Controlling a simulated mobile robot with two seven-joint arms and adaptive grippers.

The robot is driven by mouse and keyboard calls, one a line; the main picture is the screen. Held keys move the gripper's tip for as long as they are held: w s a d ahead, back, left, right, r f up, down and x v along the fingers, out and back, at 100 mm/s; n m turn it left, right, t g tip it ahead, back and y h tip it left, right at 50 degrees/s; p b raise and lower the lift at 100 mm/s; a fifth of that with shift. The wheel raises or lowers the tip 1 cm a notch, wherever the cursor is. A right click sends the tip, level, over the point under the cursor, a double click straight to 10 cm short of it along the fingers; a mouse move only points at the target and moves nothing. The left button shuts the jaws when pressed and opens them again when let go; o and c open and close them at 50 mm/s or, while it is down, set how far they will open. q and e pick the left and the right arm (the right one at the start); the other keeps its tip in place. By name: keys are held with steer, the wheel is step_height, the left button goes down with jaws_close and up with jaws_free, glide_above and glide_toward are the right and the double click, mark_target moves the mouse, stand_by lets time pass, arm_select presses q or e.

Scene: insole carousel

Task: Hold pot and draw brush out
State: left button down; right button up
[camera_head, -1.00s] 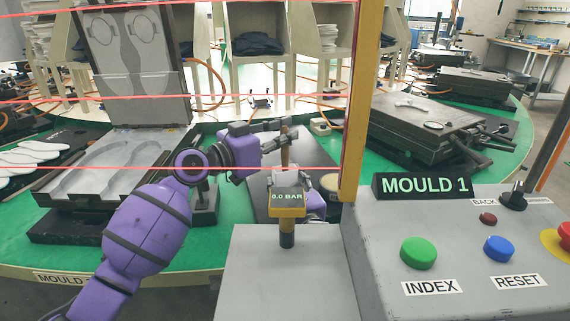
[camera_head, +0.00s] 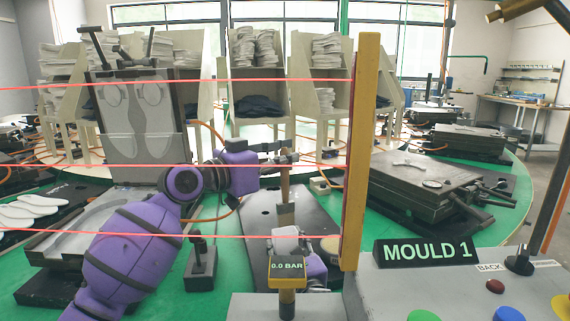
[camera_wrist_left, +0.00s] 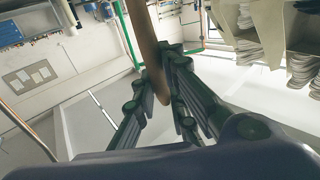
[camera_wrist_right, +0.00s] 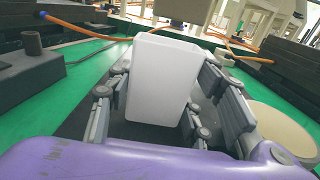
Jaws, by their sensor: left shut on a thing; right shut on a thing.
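The brush has a brown wooden handle (camera_head: 284,187) and a wide grey-brown head (camera_head: 286,214); it hangs upright in the head view. My left gripper (camera_head: 284,159) is shut on the handle, which also shows in the left wrist view (camera_wrist_left: 150,55). My right gripper (camera_wrist_right: 160,108) is shut on the white pot (camera_wrist_right: 162,82), with fingers at both sides. In the head view the pot is directly below the brush head and partly hidden by the gauge post. The brush head shows above the pot; whether its tip is still inside cannot be told.
A gauge reading 0.0 BAR (camera_head: 287,267) stands in front of the pot. A yellow post (camera_head: 361,150) with red light beams is close on the right, beside the MOULD 1 console (camera_head: 428,251). An open mould (camera_head: 138,125) stands left, a closed one (camera_head: 412,178) right.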

steer(key=o, duration=1.3)
